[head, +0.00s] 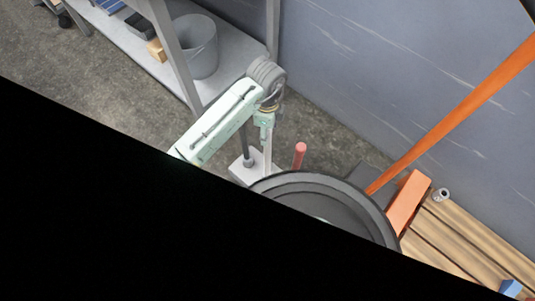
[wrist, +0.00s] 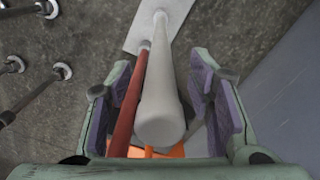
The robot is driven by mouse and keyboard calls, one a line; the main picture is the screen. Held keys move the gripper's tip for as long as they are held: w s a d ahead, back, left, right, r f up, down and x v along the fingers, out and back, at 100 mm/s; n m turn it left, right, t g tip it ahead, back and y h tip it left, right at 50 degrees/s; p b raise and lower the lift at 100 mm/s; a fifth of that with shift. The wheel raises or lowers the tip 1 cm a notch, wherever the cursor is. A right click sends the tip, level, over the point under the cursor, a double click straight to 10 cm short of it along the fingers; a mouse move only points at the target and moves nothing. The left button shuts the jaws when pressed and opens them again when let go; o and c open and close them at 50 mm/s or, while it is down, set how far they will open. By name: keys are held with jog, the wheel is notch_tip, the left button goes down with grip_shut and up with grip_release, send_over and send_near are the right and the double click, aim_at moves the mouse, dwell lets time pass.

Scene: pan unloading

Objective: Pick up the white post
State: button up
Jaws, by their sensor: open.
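The white post (wrist: 165,85) is a smooth rod with a rounded end, seen end-on in the middle of the wrist view. In the head view the white post (head: 267,158) stands below my gripper (head: 265,119), which points down over its top. My gripper (wrist: 164,92) is open, with a purple-padded jaw on each side of the post. A red rod (wrist: 129,105) lies just left of the post, also between the jaws in the picture. No contact with either pad shows. I cannot tell how deep the post's end sits between the jaws.
A large dark round pan (head: 345,213) is close on the right, with a red post (head: 299,155) behind it. A grey post (head: 246,145) stands left of the white one. A shelf with a grey bucket (head: 195,47) is behind. The head view's lower left is black.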

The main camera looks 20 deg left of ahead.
jog(key=shift+f, duration=0.2)
jog(key=shift+c, duration=0.6)
grip_shut()
